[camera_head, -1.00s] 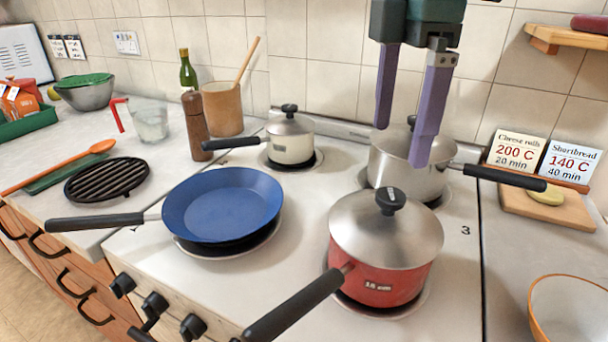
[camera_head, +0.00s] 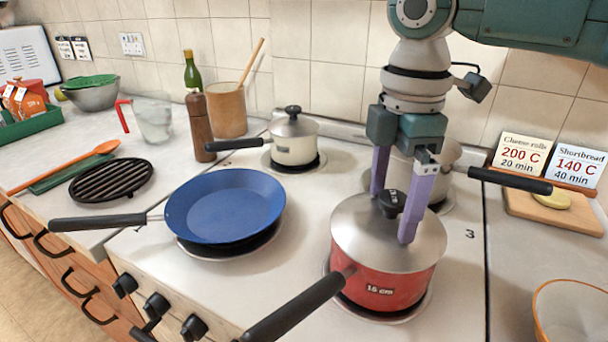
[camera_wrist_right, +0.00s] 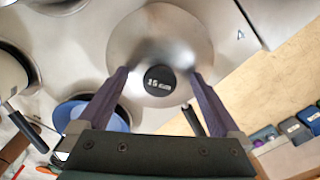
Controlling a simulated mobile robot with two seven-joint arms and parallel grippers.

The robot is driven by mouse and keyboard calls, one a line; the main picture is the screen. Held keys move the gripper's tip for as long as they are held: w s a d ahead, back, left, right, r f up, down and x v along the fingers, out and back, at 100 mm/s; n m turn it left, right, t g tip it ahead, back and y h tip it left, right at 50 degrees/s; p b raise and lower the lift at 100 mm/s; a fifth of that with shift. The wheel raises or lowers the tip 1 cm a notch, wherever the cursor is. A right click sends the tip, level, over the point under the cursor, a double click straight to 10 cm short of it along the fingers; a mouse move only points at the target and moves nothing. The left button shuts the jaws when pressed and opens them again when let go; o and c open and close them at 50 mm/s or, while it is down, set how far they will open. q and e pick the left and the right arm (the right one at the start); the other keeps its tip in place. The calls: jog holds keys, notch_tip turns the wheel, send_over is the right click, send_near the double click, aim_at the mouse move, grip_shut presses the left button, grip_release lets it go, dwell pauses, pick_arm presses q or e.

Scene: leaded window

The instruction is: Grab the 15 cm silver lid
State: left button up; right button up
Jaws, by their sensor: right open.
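The silver lid (camera_head: 352,235) with a black knob (camera_head: 391,203) sits on a red pan (camera_head: 385,287) marked "16 cm" at the front right of the hob. In the right wrist view the lid (camera_wrist_right: 190,35) shows its knob (camera_wrist_right: 159,80), whose top label seems to read 15 cm. My right gripper (camera_head: 394,215) points down over the lid, open, with its purple fingers on either side of the knob. The wrist view shows the fingers (camera_wrist_right: 160,82) spread around the knob with gaps on both sides. Whether the fingertips touch the lid, I cannot tell. My left gripper is not in view.
A steel pan (camera_head: 450,155) stands close behind my right gripper. A blue frying pan (camera_head: 225,205) and a lidded cream pan (camera_head: 292,148) stand to the left. The red pan's black handle (camera_head: 295,308) extends front left. An orange-rimmed bowl (camera_head: 572,310) is at the right.

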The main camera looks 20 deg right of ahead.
jog(key=shift+d, duration=0.1)
grip_shut()
dwell(0.7)
